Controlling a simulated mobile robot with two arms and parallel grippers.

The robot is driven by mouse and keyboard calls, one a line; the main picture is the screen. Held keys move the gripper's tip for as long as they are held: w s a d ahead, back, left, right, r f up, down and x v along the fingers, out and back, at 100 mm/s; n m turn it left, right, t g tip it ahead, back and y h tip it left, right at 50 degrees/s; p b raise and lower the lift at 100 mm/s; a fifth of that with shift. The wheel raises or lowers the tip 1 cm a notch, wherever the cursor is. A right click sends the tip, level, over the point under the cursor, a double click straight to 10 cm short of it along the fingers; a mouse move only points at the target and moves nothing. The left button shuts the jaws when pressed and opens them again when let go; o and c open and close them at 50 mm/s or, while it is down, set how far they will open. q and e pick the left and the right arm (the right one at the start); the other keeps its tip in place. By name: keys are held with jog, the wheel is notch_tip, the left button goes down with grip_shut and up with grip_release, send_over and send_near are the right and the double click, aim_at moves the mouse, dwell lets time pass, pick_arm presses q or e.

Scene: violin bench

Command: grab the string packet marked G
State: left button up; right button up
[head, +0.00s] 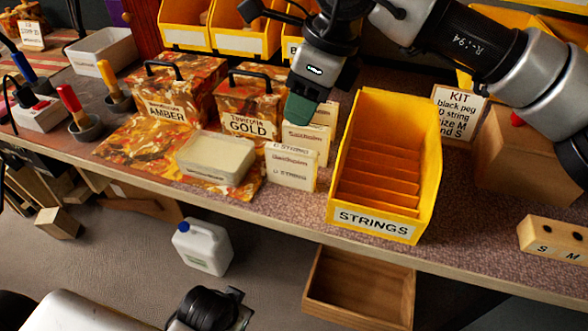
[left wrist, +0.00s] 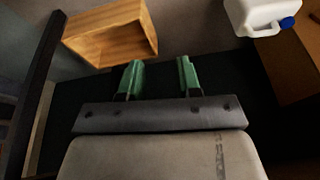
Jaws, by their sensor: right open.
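Several cream string packets (head: 291,168) stand upright in a row on the bench, just left of the yellow STRINGS bin (head: 432,165) in the head view. Their small print includes the word STRING; I cannot surely tell which letter each bears. My right gripper (head: 300,108) points down above and behind the row, its green fingertips close to the rear packets. It is open; whether it touches a packet is unclear. The bin has several slanted dividers and shows no packet. In the left wrist view my left gripper (left wrist: 160,68) is open and empty, below the bench.
The AMBER box (head: 170,95), GOLD box (head: 245,118) and a translucent tub (head: 216,158) stand left of the packets. A KIT card (head: 459,112) stands right of the bin. Below the bench are a wooden tray (head: 345,310) and a white jug (head: 203,248).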

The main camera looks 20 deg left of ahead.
aim_at(293, 149)
jog(key=shift+w+f+b, duration=0.2)
jog(key=shift+f+b, duration=0.55)
jog(key=shift+f, duration=0.5)
pick_arm(q)
notch_tip(293, 149, up, 6)
pick_arm(e)
jog(key=shift+a+f, duration=0.1)
jog(key=shift+f, duration=0.15)
jog(key=b+x, duration=0.1)
jog(key=x, duration=0.3)
jog(key=shift+a+f, duration=0.1)
jog(key=shift+f, duration=0.25)
jog(key=x, duration=0.2)
jog(key=b+x, duration=0.1)
jog(key=x, duration=0.1)
jog(key=shift+s+f, duration=0.15)
jog(key=shift+f, duration=0.6)
pick_arm(q)
jog(key=w+d+r+t+h, duration=0.1)
jog(key=w+d+r+t, duration=0.1)
jog(key=w+t, duration=0.4)
jog(key=shift+w+d+r+t, duration=0.25)
jog(key=shift+r+t, duration=0.05)
jog(key=shift+r, duration=0.2)
pick_arm(e)
grip_shut()
